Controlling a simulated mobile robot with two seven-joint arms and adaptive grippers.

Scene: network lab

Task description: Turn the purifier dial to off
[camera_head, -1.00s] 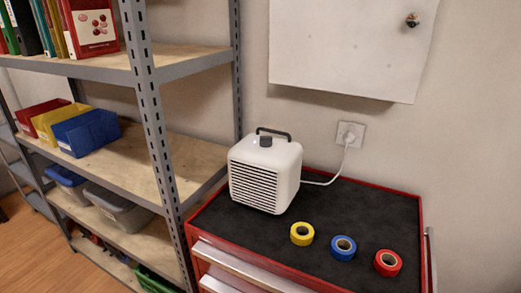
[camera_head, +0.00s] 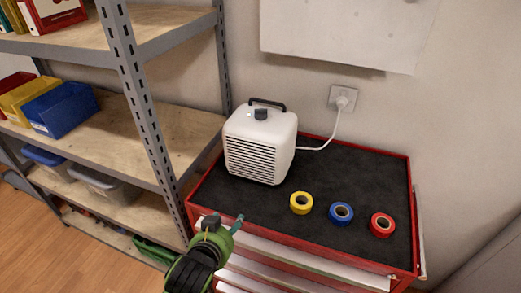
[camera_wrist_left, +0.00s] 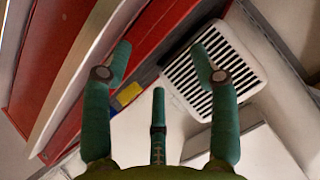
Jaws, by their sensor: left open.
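The white purifier (camera_head: 258,143) stands upright at the left of the black-topped red tool chest, its slatted grille facing the front. Its dark dial (camera_head: 261,114) sits on top, in front of the black carry handle (camera_head: 268,103). My left gripper (camera_head: 226,222) is open and empty, below and in front of the purifier, near the chest's front left edge. In the left wrist view the open fingers (camera_wrist_left: 160,65) spread before the purifier's grille (camera_wrist_left: 212,72); the dial is not seen there. My right gripper is not in view.
Yellow (camera_head: 301,203), blue (camera_head: 341,213) and red (camera_head: 382,225) tape rolls lie on the chest top (camera_head: 360,180). A white cord runs from the purifier to the wall socket (camera_head: 343,97). A metal shelf post (camera_head: 145,110) stands close on the left.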

